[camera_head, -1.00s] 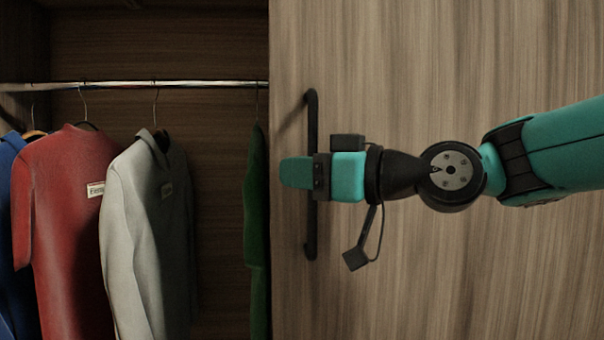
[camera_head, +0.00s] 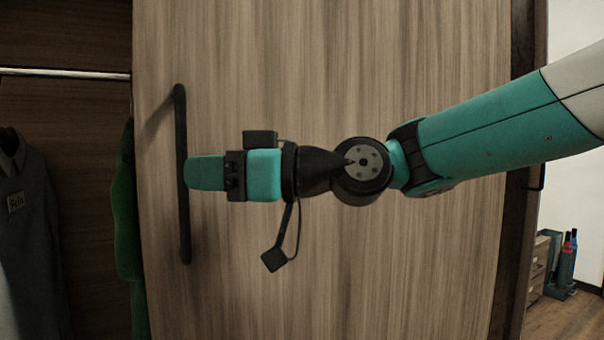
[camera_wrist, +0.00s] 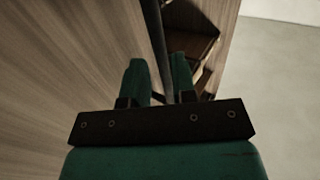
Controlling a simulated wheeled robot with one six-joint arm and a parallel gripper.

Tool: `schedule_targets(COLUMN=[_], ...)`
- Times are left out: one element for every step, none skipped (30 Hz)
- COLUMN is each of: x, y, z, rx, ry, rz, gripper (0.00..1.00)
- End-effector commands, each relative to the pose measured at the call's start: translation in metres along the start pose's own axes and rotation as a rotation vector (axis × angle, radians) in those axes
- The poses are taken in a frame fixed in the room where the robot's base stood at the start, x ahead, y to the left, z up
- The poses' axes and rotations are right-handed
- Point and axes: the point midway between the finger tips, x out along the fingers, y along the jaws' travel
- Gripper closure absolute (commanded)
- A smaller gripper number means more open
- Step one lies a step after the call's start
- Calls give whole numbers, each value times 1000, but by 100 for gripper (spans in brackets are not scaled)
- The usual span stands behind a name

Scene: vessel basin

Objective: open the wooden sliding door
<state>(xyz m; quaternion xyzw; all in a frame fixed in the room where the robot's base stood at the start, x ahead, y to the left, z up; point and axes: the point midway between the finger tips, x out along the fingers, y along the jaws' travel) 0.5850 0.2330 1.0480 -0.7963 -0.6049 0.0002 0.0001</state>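The wooden sliding door (camera_head: 330,70) fills the middle of the head view, with wardrobe space showing past its left edge. Its long black vertical handle (camera_head: 181,120) is near that edge. My gripper (camera_head: 190,173) points left, level with the handle's middle, its fingertips just right of the bar in this view. In the wrist view the two green fingers (camera_wrist: 157,66) stand apart, and the dark handle bar (camera_wrist: 152,22) runs down through the gap between them. The gripper is open and not clamped on the bar. The far finger is hidden in the head view.
In the wardrobe at left hang a grey shirt (camera_head: 30,225) and a green garment (camera_head: 125,230) under a metal rail (camera_head: 65,73). At right, past a dark frame (camera_head: 519,250), are a white wall and a small drawer unit (camera_head: 539,268) on the floor.

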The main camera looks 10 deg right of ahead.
Motion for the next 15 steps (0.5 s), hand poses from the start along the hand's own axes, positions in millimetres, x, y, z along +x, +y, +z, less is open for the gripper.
schedule_targets(x=[-15, -23, -34, -41, -49, -59, -66, -74, -82, -88, -93, -100, -104, -108, -112], y=[2, 2, 2, 1, 2, 2, 1, 2, 2, 2, 1, 1, 1, 1, 1], z=[1, 0, 1, 1, 1, 1, 1, 1, 1, 1, 1, 1, 1, 1, 0], rx=[0, 0, 1, 0, 0, 1, 1, 1, 1, 1, 2, 1, 1, 0, 0], ry=[0, 0, 0, 0, 0, -1, 0, 0, -1, -1, 0, 0, -1, -1, -1], rz=[8, 8, 8, 8, 9, 9, 8, 8, 8, 7, 6, 6, 5, 4, 3], gripper=[75, 75, 75, 75, 75, 75, 75, 75, 75, 75, 75, 75, 75, 75, 75])
